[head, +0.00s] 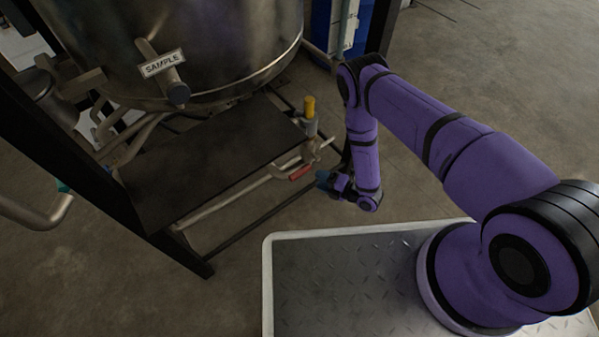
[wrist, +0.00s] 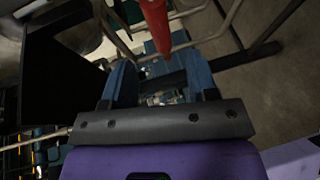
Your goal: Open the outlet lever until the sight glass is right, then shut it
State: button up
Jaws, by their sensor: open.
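A lever with a red grip (head: 299,172) sits on the pipework at the front right of the vessel stand. In the wrist view the red grip (wrist: 154,25) points down toward the gap between my fingers. My gripper (head: 323,180) is just right of the lever in the head view. In the wrist view my gripper (wrist: 160,68) has its two blue fingers apart, with nothing visibly held between them. I cannot tell whether the grip's end is between the fingertips or beyond them. A pale upright strip (head: 348,25) at the top may be the sight glass; its level is unreadable.
A steel vessel (head: 200,40) with a SAMPLE tag (head: 163,63) stands above a dark plate (head: 210,165). A yellow-capped fitting (head: 310,107) rises behind the lever. Pipes and dark frame legs surround it. Open concrete floor (head: 470,70) lies to the right.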

aim_at(300, 172)
jog(key=x, duration=0.9)
jog(key=shift+a+f, duration=0.1)
grip_shut()
